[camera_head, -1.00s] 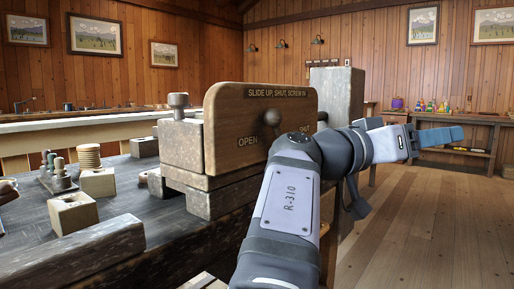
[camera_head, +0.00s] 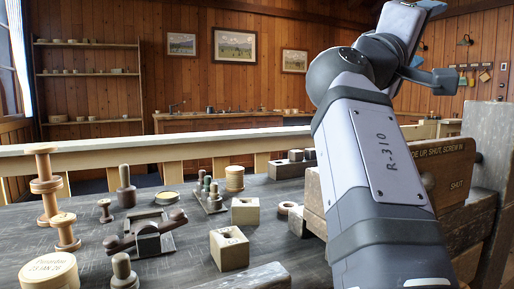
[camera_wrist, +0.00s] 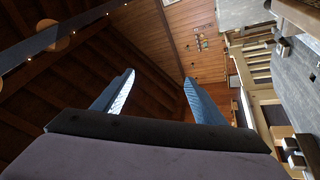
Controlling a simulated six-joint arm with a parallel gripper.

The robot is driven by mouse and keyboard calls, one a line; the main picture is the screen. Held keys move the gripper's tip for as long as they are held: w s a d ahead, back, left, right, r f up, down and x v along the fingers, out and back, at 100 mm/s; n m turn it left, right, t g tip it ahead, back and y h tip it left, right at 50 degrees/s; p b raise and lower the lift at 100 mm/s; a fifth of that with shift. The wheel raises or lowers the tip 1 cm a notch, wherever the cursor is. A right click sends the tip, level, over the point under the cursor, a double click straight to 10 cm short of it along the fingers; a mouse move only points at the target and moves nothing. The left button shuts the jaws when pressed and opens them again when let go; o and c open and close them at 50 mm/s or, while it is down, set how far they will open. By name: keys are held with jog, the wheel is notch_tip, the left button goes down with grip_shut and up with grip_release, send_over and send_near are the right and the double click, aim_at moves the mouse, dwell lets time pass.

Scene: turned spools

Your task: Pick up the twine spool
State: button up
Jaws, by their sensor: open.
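I cannot tell for certain which piece is the twine spool. In the head view a tall turned wooden spool (camera_head: 46,186) stands upright at the far left of the dark bench, with a shorter flanged spool (camera_head: 65,234) in front of it. A small dark spool (camera_head: 105,211) stands to their right. A tan ribbed cylinder (camera_head: 235,178) stands farther back. No twine shows clearly on any of them. My gripper (camera_wrist: 159,75) is open and empty in the wrist view, its two blue fingers apart and aimed at the rafters. It is raised well away from the spools.
The dark bench (camera_head: 185,245) also holds wooden blocks (camera_head: 229,250), a rack of pegs (camera_head: 210,197), a clamp-like fixture (camera_head: 147,238) and a labelled round box (camera_head: 50,273). A large wooden vise with a signboard (camera_head: 440,172) stands at the right, behind my arm.

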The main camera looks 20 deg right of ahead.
jog(key=w+f+n+t+y+p, duration=0.3)
jog(key=w+n+p, duration=0.55)
jog(key=w, duration=0.85)
jog(key=n+t+y+p, duration=0.3)
jog(key=n+y+p, duration=0.4)
jog(key=n+p, duration=1.1)
send_over(234, 169)
jog(key=s+d+p, duration=0.2)
jog(key=s+d, duration=0.2)
jog(key=s, duration=0.1)
notch_tip(234, 169, down, 16)
jog(key=m, duration=0.3)
jog(key=a+f+n+y+p, duration=0.1)
jog(key=a+f+n+p, duration=0.2)
jog(key=a+f, duration=0.1)
jog(key=a+f+n+y+p, duration=0.2)
jog(key=a+f+n+p, duration=0.1)
jog(key=a+f+n, duration=0.1)
jog(key=shift+s+a+f+g+p, duration=0.1)
jog(key=shift+a+f+g+p, duration=0.15)
jog(key=shift+f+p, duration=0.2)
jog(key=shift+x, duration=3.15)
jog(key=shift+d+p, duration=0.1)
jog(key=shift+p, duration=0.2)
jog(key=shift+p+x, duration=0.55)
jog(key=shift+x, duration=2.3)
jog(key=c, duration=1.2)
